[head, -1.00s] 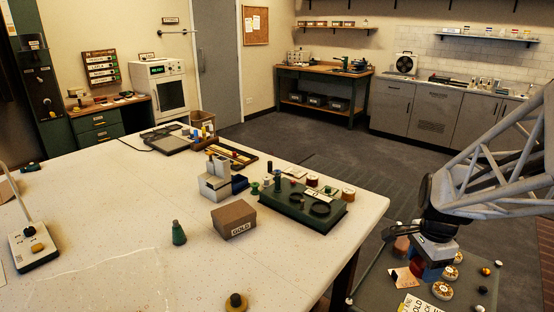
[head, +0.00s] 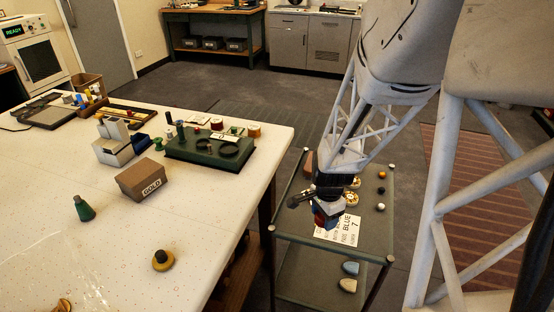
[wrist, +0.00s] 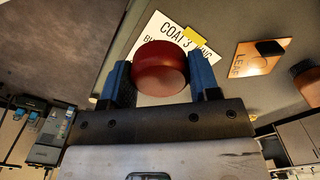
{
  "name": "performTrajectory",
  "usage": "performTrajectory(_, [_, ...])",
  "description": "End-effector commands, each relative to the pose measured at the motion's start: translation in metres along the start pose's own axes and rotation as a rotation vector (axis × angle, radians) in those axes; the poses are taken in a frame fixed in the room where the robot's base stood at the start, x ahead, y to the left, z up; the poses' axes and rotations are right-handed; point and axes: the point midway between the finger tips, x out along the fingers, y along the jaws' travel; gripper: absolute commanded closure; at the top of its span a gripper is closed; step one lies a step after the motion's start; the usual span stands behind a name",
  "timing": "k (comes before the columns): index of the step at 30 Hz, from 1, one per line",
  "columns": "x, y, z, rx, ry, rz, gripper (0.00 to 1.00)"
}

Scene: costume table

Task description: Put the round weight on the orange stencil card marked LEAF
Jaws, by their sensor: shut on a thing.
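My gripper (wrist: 161,85) has blue fingers and is shut on a dark red round piece (wrist: 160,68), which looks like the round weight. In the head view my gripper (head: 326,216) is over the green trolley top, with a bit of red between the fingers. The orange stencil card marked LEAF (wrist: 246,64) lies on the trolley, to the right of the held piece in the wrist view. A small black block (wrist: 270,47) sits on or over its edge. In the head view I cannot make out the card. The held piece is apart from the card.
The white printed card (head: 349,231) lies on the trolley (head: 375,238) by my gripper, with a yellow tab (wrist: 195,38) on it. A brown round object (wrist: 306,76) stands beside the LEAF card. Round labelled tins and small balls are near. The white table (head: 100,240) is left.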

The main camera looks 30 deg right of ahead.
Motion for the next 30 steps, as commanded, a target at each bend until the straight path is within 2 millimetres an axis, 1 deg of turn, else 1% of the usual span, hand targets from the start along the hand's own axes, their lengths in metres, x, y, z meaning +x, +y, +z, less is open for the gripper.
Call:
performTrajectory(9, [0.0, -0.001, 0.0, 0.0, 0.0, 0.0, 0.78])
performTrajectory(14, [0.0, -0.006, -0.003, 0.0, 0.0, 0.0, 0.78])
performTrajectory(20, [0.002, -0.024, -0.012, 0.0, 0.0, 0.001, 0.78])
performTrajectory(30, [0.007, -0.064, -0.032, 0.0, -0.001, 0.001, 0.78])
